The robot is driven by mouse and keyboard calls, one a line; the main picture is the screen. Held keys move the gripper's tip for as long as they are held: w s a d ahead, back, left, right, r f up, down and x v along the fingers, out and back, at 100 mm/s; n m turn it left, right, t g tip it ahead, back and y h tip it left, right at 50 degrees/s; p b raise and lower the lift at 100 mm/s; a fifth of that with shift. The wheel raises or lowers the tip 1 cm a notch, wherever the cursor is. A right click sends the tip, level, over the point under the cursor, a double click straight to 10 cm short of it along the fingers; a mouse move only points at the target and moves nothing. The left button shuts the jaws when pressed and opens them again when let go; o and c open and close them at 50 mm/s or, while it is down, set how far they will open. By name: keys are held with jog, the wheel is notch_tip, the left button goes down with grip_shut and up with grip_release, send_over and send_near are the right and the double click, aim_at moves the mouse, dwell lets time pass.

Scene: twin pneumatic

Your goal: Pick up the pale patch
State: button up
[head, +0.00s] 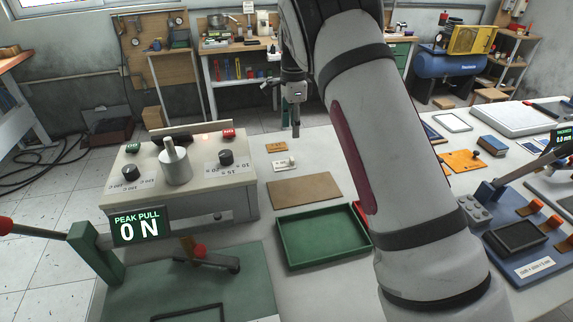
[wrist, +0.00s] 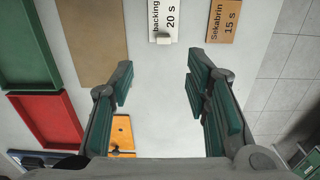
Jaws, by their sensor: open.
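The pale patch appears to be the small white piece lettered "backing 20 s" (wrist: 172,14) at the top of the wrist view, with a small pale raised tab at its lower end. In the head view the white piece (head: 280,164) lies flat on the light bench, beside a tan piece (head: 276,147). That tan piece, lettered "Sekabrin 15 s" (wrist: 222,18), is to its right in the wrist view. My gripper (wrist: 158,85) is open and empty, its fingers apart over bare bench below the white piece. In the head view my gripper (head: 296,130) hangs above the bench's far edge.
A brown board (head: 305,191), a green tray (head: 282,250) and a red tray (wrist: 47,110) lie near the pieces. A control box (head: 240,195) with knobs stands to the left. The bench edge is close on the wrist view's right.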

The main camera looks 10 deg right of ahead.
send_over(291, 159)
jog(key=f, duration=0.7)
jog(key=shift+s+d+p, duration=0.1)
jog(key=shift+s+p, duration=0.15)
jog(key=shift+p, duration=0.1)
jog(key=shift+w+f, duration=0.15)
jog(key=shift+f, duration=1.25)
jog(key=shift+w+f, duration=0.15)
jog(key=shift+f, duration=1.25)
jog(key=c, duration=0.9)
